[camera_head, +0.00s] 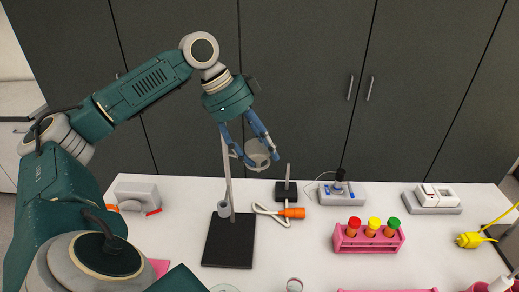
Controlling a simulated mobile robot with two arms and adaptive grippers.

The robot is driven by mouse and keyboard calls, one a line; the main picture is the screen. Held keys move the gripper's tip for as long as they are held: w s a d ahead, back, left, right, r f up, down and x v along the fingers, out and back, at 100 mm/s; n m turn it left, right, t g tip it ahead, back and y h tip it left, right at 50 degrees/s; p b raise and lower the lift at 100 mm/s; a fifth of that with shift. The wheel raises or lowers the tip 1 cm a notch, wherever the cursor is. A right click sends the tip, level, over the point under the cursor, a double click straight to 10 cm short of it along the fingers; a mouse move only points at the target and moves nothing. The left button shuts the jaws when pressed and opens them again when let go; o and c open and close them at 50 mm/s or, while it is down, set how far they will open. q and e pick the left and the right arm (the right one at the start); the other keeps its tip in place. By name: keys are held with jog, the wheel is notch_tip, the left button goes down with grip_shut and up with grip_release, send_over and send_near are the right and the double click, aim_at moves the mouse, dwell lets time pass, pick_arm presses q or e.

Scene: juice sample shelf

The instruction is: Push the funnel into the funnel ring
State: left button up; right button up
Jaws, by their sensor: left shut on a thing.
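My left gripper (261,160) hangs in the upper middle, fingers pointing down, shut on a pale, see-through funnel (257,149). The fingers sit on either side of the funnel and partly cover it. A stand with a black base plate (229,250) and a thin upright rod (228,180) stands on the table just left of and below the gripper. The funnel ring cannot be told apart clearly; it may be near the funnel, behind the fingers. Whether the funnel touches a ring cannot be seen. My right gripper is not in view.
The white table (320,265) also holds a pink rack (368,238) with red-, yellow- and green-capped tubes. A small black-based device (286,190), an orange-handled item (292,213) and a grey-white device (342,192) stand behind. Dark cabinets (310,80) close off the back.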

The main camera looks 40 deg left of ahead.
pick_arm(q)
jog(key=o, duration=1.1)
jog(key=shift+s+d+f, duration=0.1)
jog(key=shift+s+f, duration=0.15)
jog(key=shift+f, duration=0.2)
jog(key=shift+r, duration=0.1)
jog(key=shift+r, duration=0.15)
jog(key=v, duration=1.2)
